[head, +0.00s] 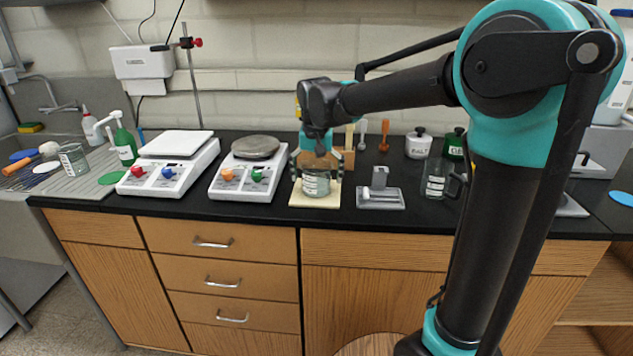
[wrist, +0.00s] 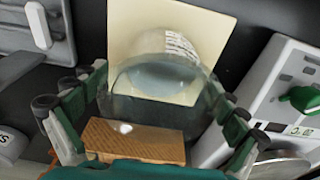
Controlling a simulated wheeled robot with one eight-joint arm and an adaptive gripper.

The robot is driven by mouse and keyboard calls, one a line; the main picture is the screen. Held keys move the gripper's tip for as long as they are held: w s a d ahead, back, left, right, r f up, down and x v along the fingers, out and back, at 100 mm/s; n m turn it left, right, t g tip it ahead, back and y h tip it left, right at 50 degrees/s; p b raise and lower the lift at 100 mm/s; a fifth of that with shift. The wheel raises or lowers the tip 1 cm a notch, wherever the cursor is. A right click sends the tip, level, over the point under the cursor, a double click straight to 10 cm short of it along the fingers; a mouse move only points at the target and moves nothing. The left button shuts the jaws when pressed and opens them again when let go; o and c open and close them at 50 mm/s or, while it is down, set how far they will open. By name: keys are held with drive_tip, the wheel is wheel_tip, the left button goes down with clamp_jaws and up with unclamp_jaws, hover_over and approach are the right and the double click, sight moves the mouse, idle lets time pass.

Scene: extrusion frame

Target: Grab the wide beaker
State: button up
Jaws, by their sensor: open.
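A wide clear glass beaker (head: 316,183) with a white label stands on a cream square pad (head: 301,200) near the middle of the black counter. My gripper (head: 316,176) is over it from above, open, with fingers at its left and right. In the wrist view the beaker (wrist: 158,80) sits between the spread green-and-grey fingers of my gripper (wrist: 166,95). Gaps show beside the glass, mostly at the left; I cannot tell whether any finger touches it. Its lower part is hard to make out through the glass.
A hot plate (head: 238,186) with a grey top stands close on the left. A small grey metal stand (head: 380,195) is close on the right. A wooden block (wrist: 135,141) is beside the beaker. Another labelled glass vessel (head: 435,180) stands farther right.

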drive_tip(key=c, duration=1)
drive_tip(key=shift+o, duration=0.2)
drive_tip(key=shift+r, duration=0.2)
